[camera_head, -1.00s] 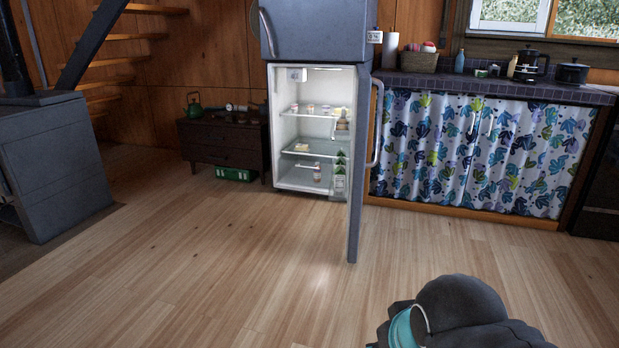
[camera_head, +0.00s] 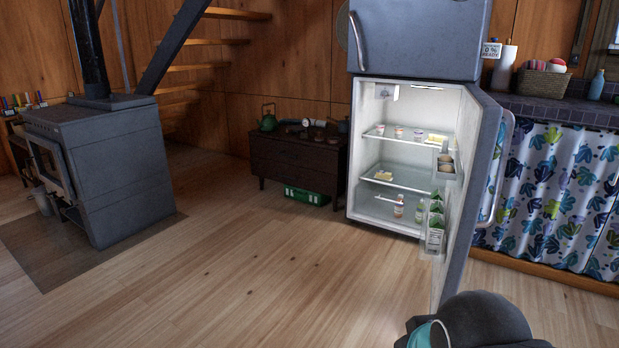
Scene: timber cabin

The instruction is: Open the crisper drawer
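The grey fridge (camera_head: 420,45) stands right of centre, with its lower compartment open and lit. Its door (camera_head: 474,190) is swung out to the right, with a pale handle (camera_head: 497,170) and items in its door racks. Inside are glass shelves holding small cups (camera_head: 399,132) and yellowish items (camera_head: 384,176). I cannot clearly make out a crisper drawer front there. A dark arm link of mine shows at the bottom right, in front of the door's lower end. My gripper is not in view.
A low dark cabinet (camera_head: 290,167) stands left of the fridge, with a green crate (camera_head: 307,196) under it. A grey stove (camera_head: 100,165) stands at the left. The counter with a leaf-patterned curtain (camera_head: 560,195) is at the right. The wooden floor (camera_head: 250,280) before the fridge is clear.

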